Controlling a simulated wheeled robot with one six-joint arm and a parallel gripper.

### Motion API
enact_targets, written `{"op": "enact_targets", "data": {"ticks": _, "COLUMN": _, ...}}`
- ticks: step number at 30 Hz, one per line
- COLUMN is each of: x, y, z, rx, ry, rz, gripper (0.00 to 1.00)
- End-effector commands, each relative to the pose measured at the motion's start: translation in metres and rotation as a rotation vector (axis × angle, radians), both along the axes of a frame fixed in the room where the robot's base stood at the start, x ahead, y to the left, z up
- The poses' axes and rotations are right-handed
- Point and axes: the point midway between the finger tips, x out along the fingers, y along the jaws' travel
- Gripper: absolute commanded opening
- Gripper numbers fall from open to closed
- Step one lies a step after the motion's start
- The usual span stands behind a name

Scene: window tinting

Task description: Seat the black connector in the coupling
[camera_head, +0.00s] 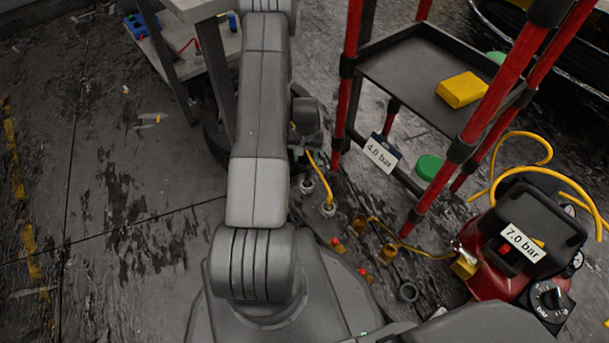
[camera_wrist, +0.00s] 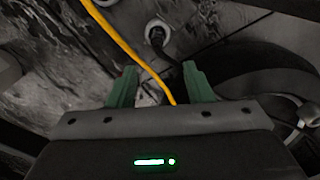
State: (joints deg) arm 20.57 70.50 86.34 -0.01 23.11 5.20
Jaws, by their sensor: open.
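In the wrist view my gripper (camera_wrist: 160,75) is open, its two green fingers apart. A black connector (camera_wrist: 157,39) with a dark cable lies beyond the fingertips, at a pale round coupling (camera_wrist: 152,25). It looks to be in or right over the coupling's mouth; I cannot tell how deep it sits. The dark cable runs back toward the right finger. In the head view a round coupling (camera_head: 307,186) with something dark in it stands on the floor below my wrist. My fingers are hidden there.
A yellow hose (camera_wrist: 130,45) crosses the wrist view to between the fingers; in the head view its lower end meets a second round fitting (camera_head: 328,209). A red-posted cart (camera_head: 395,70) and a red compressor (camera_head: 490,275) marked 7.0 bar stand at right. The left floor is mostly open.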

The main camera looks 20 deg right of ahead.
Motion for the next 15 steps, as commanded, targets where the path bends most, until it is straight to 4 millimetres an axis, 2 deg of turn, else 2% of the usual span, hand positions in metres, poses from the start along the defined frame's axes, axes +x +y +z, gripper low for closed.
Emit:
{"op": "enact_targets", "data": {"ticks": 9, "x": -0.001, "y": 0.000, "z": -0.060, "rx": 0.002, "ry": 0.004, "rz": -0.001, "gripper": 0.47}}
{"op": "enact_targets", "data": {"ticks": 15, "x": 0.000, "y": -0.001, "z": -0.082, "rx": 0.000, "ry": 0.001, "rz": 0.000, "gripper": 0.47}}
